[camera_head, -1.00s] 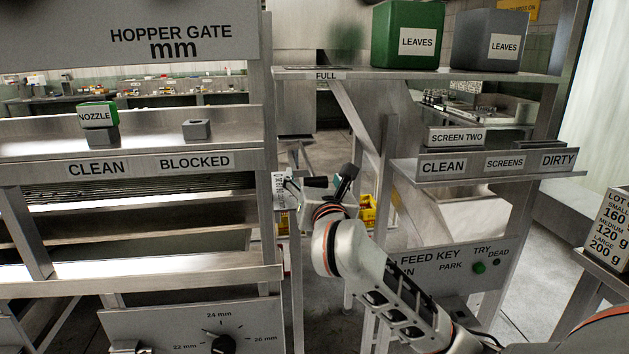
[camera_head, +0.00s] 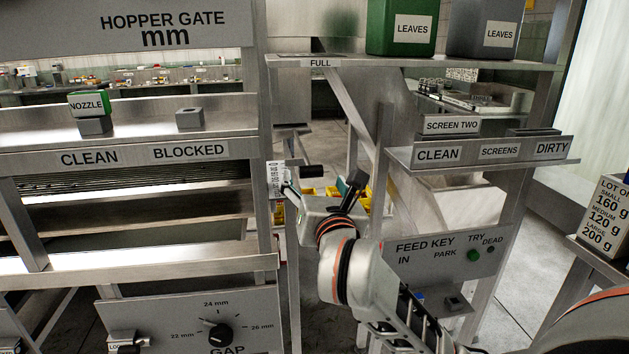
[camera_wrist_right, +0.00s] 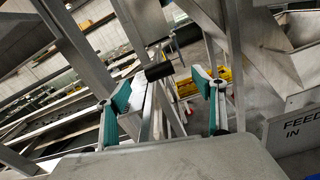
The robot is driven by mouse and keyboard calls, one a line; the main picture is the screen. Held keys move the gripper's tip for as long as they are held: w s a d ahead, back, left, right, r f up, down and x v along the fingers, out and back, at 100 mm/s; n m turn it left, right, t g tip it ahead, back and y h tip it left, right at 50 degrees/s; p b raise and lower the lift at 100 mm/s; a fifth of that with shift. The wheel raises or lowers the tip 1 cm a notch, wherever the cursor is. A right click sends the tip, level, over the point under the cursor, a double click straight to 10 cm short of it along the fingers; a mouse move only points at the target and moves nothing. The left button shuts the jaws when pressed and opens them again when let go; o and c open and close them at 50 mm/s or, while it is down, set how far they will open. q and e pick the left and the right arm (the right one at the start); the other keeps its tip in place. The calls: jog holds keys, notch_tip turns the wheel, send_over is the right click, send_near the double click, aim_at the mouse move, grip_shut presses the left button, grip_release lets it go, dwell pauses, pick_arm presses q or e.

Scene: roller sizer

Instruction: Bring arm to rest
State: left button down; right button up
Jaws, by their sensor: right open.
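My right arm (camera_head: 350,270) reaches up from the lower right of the head view. Its gripper (camera_head: 322,186) is open, with its fingers apart in front of the gap between the two frames. In the right wrist view the two teal-padded fingers (camera_wrist_right: 164,90) stand apart and I see nothing held. A black handle (camera_head: 312,171) shows just beyond the fingers, and in the wrist view it (camera_wrist_right: 159,71) appears between the fingertips. I cannot tell whether anything touches it. My left gripper is not in view.
A white scale label (camera_head: 276,181) is close left of the gripper. The feed key panel (camera_head: 440,262) is right of the forearm; the screens shelf (camera_head: 480,165) is above it. The nozzle shelf (camera_head: 140,140) and gap dial (camera_head: 220,335) are left. Yellow bins (camera_head: 320,192) lie behind.

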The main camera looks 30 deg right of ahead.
dwell(0.3)
jog(key=shift+d, duration=0.25)
jog(key=s+n+t+h, duration=0.5)
jog(key=n, duration=0.6)
jog(key=s+a+f+n+y, duration=0.1)
jog(key=a+f+n+y, duration=0.5)
jog(key=f+n+y, duration=0.45)
jog(key=s+a+f+n+y, duration=0.1)
jog(key=a+f+n+y, duration=0.5)
jog(key=n, duration=0.7)
jog(key=s+f+n+g, duration=0.3)
jog(key=s+f+n, duration=0.1)
jog(key=f, duration=0.7)
jog(key=s+f+n+g+h, duration=0.1)
jog(key=s+f+n+g, duration=0.3)
jog(key=f, duration=0.8)
jog(key=s+f+n+g+h, duration=0.1)
jog(key=s+f+n+g, duration=0.3)
jog(key=f, duration=0.7)
jog(key=s, duration=0.2)
jog(key=shift+s+d+f, duration=0.25)
jog(key=shift+s+d, duration=0.1)
jog(key=shift+d, duration=0.05)
